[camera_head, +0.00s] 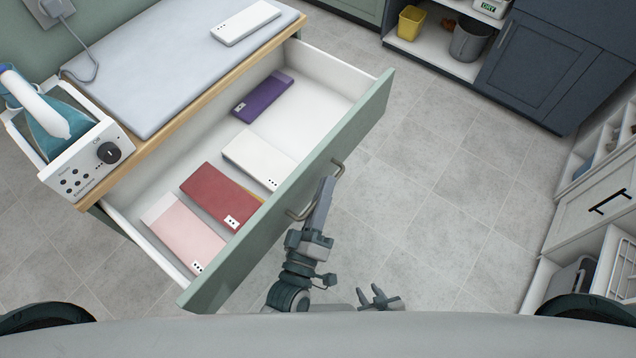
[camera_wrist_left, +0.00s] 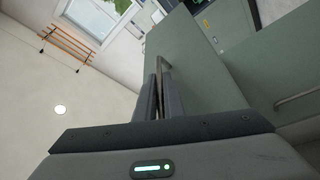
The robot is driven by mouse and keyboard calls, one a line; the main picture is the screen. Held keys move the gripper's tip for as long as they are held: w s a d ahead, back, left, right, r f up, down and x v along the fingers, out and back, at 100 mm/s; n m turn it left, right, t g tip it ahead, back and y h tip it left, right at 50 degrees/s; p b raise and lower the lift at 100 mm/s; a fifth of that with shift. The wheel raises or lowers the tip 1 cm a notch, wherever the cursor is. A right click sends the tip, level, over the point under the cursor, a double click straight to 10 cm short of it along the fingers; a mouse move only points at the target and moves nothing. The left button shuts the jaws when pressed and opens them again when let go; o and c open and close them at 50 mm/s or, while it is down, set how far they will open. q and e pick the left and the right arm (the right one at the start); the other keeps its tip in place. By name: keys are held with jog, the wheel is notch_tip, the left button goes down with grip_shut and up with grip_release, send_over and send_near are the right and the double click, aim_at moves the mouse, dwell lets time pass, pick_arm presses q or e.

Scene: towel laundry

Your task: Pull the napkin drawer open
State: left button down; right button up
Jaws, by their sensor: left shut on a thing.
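The napkin drawer (camera_head: 370,107) stands far out from under the worktop in the head view, with its green front facing me. Flat folded napkins lie inside: purple (camera_head: 262,97), white (camera_head: 255,155), red (camera_head: 215,190) and pink (camera_head: 182,232). My left gripper (camera_head: 325,187) is shut on the drawer's metal handle (camera_head: 338,168). In the left wrist view the handle bar (camera_wrist_left: 163,66) shows between the fingers. The gripper hides part of the handle in the head view. My right gripper (camera_head: 372,294) is low, apart from the drawer, with its fingers apart and empty.
A padded board (camera_head: 165,60) with a white napkin (camera_head: 245,23) covers the worktop. An iron (camera_head: 45,105) on its white station (camera_head: 90,165) stands at the left. Tiled floor (camera_head: 450,160) right of the drawer is free. Dark cabinets (camera_head: 540,65) and white drawers (camera_head: 600,205) stand beyond.

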pick_arm(q)
jog(key=c, duration=2.2)
grip_release()
jog(key=shift+o, duration=0.2)
jog(key=shift+s+a, duration=0.1)
